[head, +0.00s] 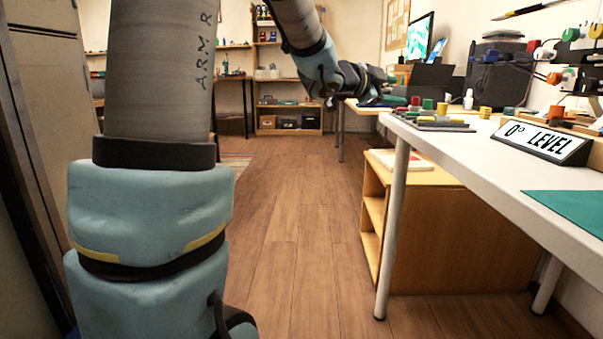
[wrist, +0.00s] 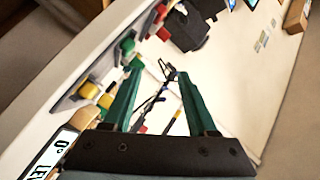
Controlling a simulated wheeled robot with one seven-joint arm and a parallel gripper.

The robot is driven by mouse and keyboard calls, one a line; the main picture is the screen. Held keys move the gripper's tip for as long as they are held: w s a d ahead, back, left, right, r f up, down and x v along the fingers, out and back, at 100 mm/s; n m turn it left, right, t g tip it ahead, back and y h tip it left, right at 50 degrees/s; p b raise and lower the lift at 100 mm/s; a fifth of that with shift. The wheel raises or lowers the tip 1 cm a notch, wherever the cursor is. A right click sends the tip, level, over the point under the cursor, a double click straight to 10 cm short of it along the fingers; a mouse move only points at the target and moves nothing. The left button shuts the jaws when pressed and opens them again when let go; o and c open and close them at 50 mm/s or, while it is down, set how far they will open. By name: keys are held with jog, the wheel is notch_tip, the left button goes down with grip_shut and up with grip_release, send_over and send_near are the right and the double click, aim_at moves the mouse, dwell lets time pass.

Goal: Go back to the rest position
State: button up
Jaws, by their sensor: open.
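My gripper (wrist: 160,78) shows in the wrist view as two green fingers spread apart, with nothing held between them. In the head view my arm reaches forward, and my gripper (head: 393,101) is at the far left end of the white table (head: 480,165), near its edge. Beyond the fingers in the wrist view lie dark thin cables or tools on the white tabletop; I cannot tell exactly what they are. The arm is bent and extended away from my body.
A tray of coloured blocks (head: 430,122) sits by the table's left edge. A "0° LEVEL" sign (head: 543,141) stands to its right, with a green mat (head: 573,208) nearer. A wooden shelf unit (head: 450,225) is under the table. The wooden floor (head: 290,220) is clear.

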jog(key=a+f+n+y, duration=1)
jog(key=a+f+n, duration=0.2)
jog(key=a+f, duration=0.6)
jog(key=s+a+f+n+g+y, duration=0.2)
jog(key=s+a+f+n+g, duration=0.3)
jog(key=s, duration=0.5)
jog(key=s+a+f+n+g+y, duration=0.1)
jog(key=s+a+f+n+g, duration=0.2)
jog(key=s+a+f, duration=0.5)
notch_tip(320, 180, up, 39)
jog(key=s+d+p, duration=0.2)
jog(key=p, duration=3.5)
jog(key=shift+s, duration=0.15)
jog(key=shift+f, duration=0.1)
